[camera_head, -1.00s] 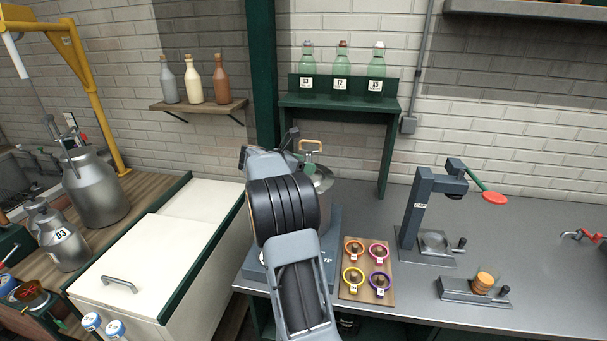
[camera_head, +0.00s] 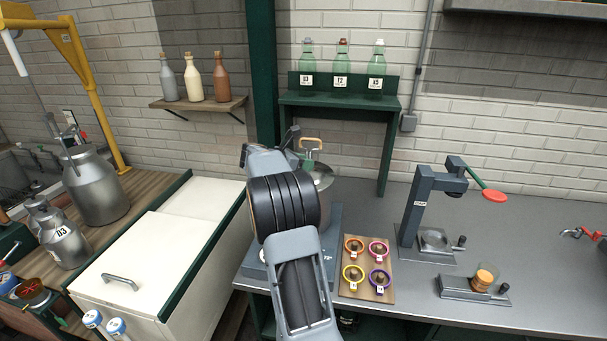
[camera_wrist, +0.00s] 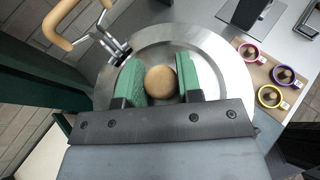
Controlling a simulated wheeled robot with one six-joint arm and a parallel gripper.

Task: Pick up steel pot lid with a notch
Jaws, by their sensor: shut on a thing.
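The steel pot lid (camera_wrist: 210,49) shows in the wrist view as a wide round metal disc with a round tan wooden knob (camera_wrist: 160,82) at its middle. My gripper (camera_wrist: 160,84) has its green jaw pads on both sides of the knob and is shut on it. A tan handle (camera_wrist: 72,22) on a metal bracket stands at the upper left of the lid; whether it sits in the notch cannot be told. In the head view the lid (camera_head: 321,172) is mostly hidden behind my arm, with the tan handle (camera_head: 311,141) above it.
A board of coloured rings (camera_head: 367,268) lies right of the pot. A dark press stand (camera_head: 417,205) is further right on the grey counter. The green bottle rack (camera_head: 340,101) stands behind. A white chest (camera_head: 155,262) is at the left.

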